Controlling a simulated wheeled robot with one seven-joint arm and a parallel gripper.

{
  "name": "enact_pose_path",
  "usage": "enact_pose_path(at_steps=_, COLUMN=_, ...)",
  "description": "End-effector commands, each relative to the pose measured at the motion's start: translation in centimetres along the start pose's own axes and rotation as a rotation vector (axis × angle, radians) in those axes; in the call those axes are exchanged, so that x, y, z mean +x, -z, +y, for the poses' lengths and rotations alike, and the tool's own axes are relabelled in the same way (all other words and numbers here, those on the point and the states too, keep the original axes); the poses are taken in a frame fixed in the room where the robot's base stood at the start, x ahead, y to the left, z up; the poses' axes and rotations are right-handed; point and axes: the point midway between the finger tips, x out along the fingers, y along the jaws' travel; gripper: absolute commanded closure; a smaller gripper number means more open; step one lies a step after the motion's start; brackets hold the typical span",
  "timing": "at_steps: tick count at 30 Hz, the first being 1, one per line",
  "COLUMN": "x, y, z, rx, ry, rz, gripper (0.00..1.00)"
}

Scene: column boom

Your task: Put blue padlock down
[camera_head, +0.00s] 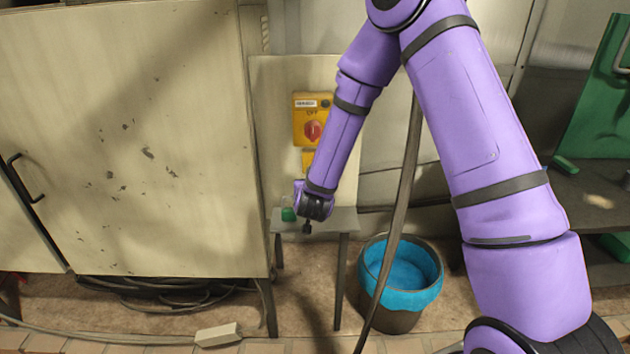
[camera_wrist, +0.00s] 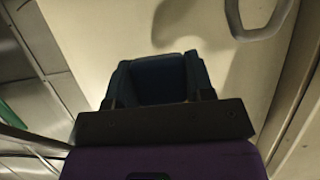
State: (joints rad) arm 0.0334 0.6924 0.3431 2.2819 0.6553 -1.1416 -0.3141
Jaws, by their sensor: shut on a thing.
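My gripper (camera_head: 307,226) is low in the head view, over the front of a small grey table (camera_head: 343,221). In the wrist view, my gripper (camera_wrist: 159,70) is shut on a dark blue block-like body (camera_wrist: 160,80), which I take to be the blue padlock. It fills the space between the fingers. Its shackle cannot be made out. In the head view the padlock is hidden by the wrist or too small to tell. Whether it touches the table cannot be told.
A small green object (camera_head: 288,213) is on the table, left of my gripper. A yellow switch box (camera_head: 312,119) with a red knob is on the panel behind. A big cabinet (camera_head: 130,140) stands close on the left. A blue-lined bucket (camera_head: 400,290) stands right of the table.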

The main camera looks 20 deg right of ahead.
Motion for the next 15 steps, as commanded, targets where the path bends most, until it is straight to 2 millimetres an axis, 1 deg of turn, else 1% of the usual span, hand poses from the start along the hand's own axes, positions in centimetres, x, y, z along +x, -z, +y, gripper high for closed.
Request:
enact_pose_path(at_steps=1, x=-0.41, y=-0.75, z=-0.35, rx=-0.003, ry=0.004, rz=-0.005, gripper=0.92)
enact_pose_path(at_steps=2, x=-0.51, y=-0.85, z=-0.41, rx=-0.002, ry=0.003, rz=-0.003, gripper=0.92)
enact_pose_path(at_steps=10, x=-0.52, y=-0.91, z=-0.38, rx=-0.001, ry=0.001, rz=-0.001, gripper=0.92)
enact_pose_path(at_steps=15, x=-0.35, y=-1.33, z=-0.38, rx=-0.002, ry=0.001, rz=-0.002, gripper=0.92)
